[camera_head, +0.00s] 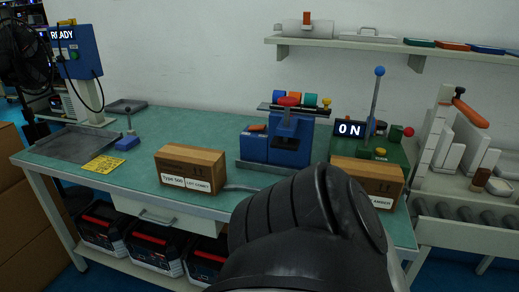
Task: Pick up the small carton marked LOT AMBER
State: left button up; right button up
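Two small brown cartons stand on the green-topped bench. The left carton (190,170) has a white label that reads "Type 500" and a lot name that seems to start with "CO". The right carton (367,180) stands near the bench's front right edge. Its label (381,202) is partly covered by my dark arm link, and the visible end looks like "AMBER". The black link fills the lower middle of the view, in front of the right carton's lower left part. Neither gripper shows in the view.
A blue fixture (285,142) stands between and behind the cartons. A green device with an upright blue-knobbed lever (375,95) and an "ON" sign is behind the right carton. A grey tray (75,145) and yellow card (104,164) lie at left. A roller conveyor (470,220) adjoins at right.

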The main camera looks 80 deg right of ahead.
aim_at(384, 183)
jog(key=i, duration=0.15)
jog(key=z, duration=1.55)
